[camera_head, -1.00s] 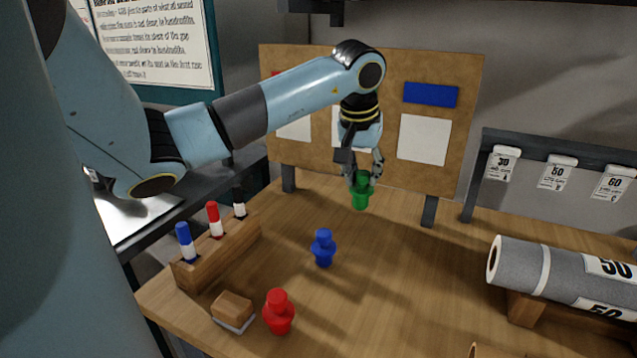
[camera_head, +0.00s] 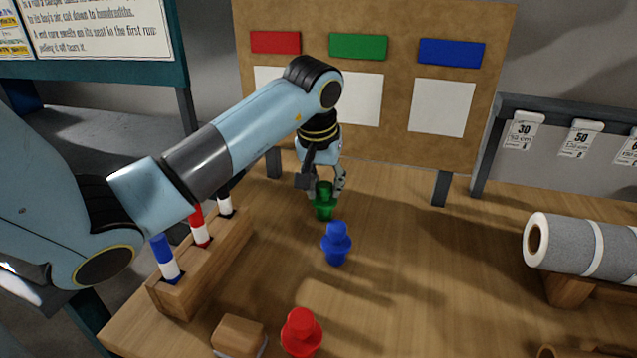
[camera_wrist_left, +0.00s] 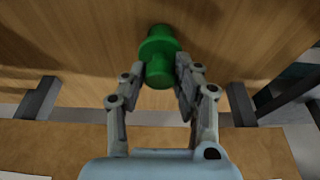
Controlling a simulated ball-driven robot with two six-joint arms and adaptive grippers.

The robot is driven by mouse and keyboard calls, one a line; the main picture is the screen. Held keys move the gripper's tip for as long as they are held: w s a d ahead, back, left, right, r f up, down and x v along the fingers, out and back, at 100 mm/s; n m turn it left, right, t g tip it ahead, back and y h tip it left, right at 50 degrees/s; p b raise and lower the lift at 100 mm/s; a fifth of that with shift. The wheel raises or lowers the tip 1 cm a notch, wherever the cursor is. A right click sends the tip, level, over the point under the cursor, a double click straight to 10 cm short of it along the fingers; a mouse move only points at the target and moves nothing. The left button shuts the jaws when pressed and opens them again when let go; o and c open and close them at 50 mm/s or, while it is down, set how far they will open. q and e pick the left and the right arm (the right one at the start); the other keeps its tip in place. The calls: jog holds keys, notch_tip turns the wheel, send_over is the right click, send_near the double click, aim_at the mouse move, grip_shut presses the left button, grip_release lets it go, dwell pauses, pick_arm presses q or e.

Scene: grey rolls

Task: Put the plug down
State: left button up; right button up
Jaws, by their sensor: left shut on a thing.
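My left gripper (camera_head: 326,187) is shut on the green plug (camera_head: 325,208), beyond the blue plug (camera_head: 336,243) and in front of the board. The green plug is roughly upright, low over the table; I cannot tell whether its base touches the wood. In the left wrist view, the green plug (camera_wrist_left: 158,47) sits between the fingers of the left gripper (camera_wrist_left: 158,75). The blue plug stands upright mid-table. The red plug (camera_head: 301,333) stands near the front edge. My right gripper is not in view.
The brown board (camera_head: 395,100) carries red, green and blue labels above white sheets. A wooden marker rack (camera_head: 215,262) and an eraser block (camera_head: 240,335) are at left. A grey roll (camera_head: 580,245) lies on a wooden support at right. Bare table (camera_head: 435,270) lies between.

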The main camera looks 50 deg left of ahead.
pick_arm(q)
jog(key=shift+f, duration=0.15)
jog(key=o, duration=1)
jog(key=shift+r, duration=0.5)
jog(key=v, duration=1.1)
jog(key=shift+s+d+r, duration=0.1)
jog(key=shift+s+r, duration=0.05)
